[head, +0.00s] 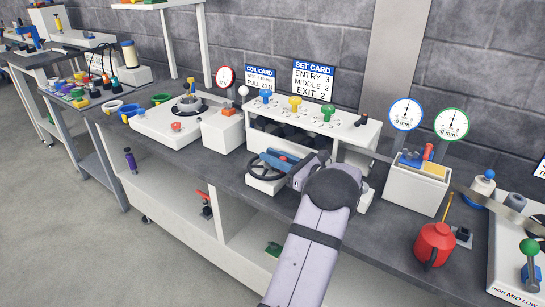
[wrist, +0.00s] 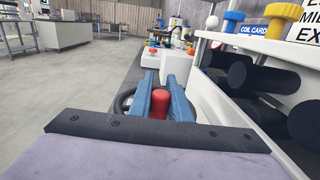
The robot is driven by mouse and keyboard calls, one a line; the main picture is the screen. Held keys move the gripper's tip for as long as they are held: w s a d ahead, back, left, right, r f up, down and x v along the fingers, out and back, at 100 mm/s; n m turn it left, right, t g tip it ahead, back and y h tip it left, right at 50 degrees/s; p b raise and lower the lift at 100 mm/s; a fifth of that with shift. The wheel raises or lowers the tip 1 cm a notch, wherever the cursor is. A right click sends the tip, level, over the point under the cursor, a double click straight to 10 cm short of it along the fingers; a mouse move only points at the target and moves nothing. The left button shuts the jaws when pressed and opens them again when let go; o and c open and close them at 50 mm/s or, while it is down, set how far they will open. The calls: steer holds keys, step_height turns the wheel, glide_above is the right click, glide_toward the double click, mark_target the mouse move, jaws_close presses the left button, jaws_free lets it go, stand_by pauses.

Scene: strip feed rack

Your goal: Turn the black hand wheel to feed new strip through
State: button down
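The black hand wheel (head: 266,168) is on the front of the white strip feed rack (head: 352,130), above the bench edge. Its dark rim (wrist: 124,103) shows beside the fingers in the wrist view. My gripper (head: 277,160) reaches over the wheel from the right with its blue fingers. In the wrist view, a red knob (wrist: 160,104) sits between the fingers of my gripper (wrist: 163,88), which appear to touch it on both sides. Several dark rollers (wrist: 261,85) show in the rack. The fingers and arm hide part of the wheel.
A set card (head: 313,76) reads entry 3, middle 2, exit 2. Blue, yellow (head: 295,103) and green knobs top the rack. Two dial gauges (head: 406,113) stand to the right, near a red oil can (head: 434,243). A white box (head: 222,130) stands left of the rack.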

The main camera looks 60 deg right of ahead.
steer(key=shift+d+n+y, duration=0.1)
steer(key=shift+n+y, duration=0.6)
steer(key=shift+y, duration=0.4)
steer(key=c, duration=1.6)
jaws_free()
steer(key=shift+c, duration=0.2)
steer(key=shift+s, duration=0.1)
steer(key=s, duration=0.7)
steer(key=shift+d+b, duration=0.25)
steer(key=shift+b, duration=0.2)
steer(key=shift+s, duration=0.1)
